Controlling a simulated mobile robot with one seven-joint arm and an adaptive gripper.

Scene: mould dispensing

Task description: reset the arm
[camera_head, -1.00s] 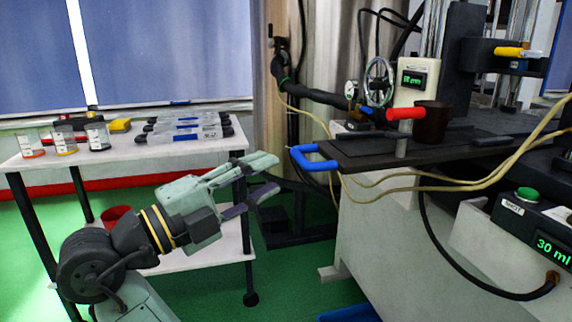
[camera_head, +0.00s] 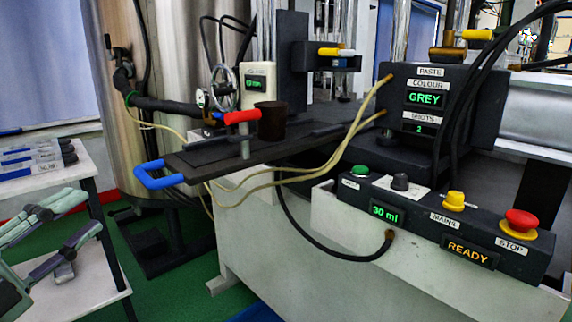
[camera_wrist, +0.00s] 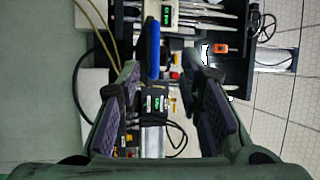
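My gripper (camera_head: 75,222) is at the left edge of the head view, in front of the white shelf cart. Its fingers are spread apart with nothing between them. In the wrist view my gripper (camera_wrist: 168,105) also shows open, with purple pads on both fingers. The blue handle (camera_wrist: 153,50) of the machine's slide plate appears beyond the fingertips there, and the gap to it is hard to judge. In the head view the blue handle (camera_head: 158,176) is to the right of the gripper and apart from it. Most of my arm is out of the head view.
The dispensing machine's dark plate (camera_head: 205,157) carries a dark cup (camera_head: 270,121) and a red-handled lever (camera_head: 242,117). The control panel (camera_head: 455,222) reads 30 ml and READY. The white cart (camera_head: 95,168) holds several syringe-like tubes (camera_head: 38,157). Pale hoses (camera_head: 285,178) hang before the machine.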

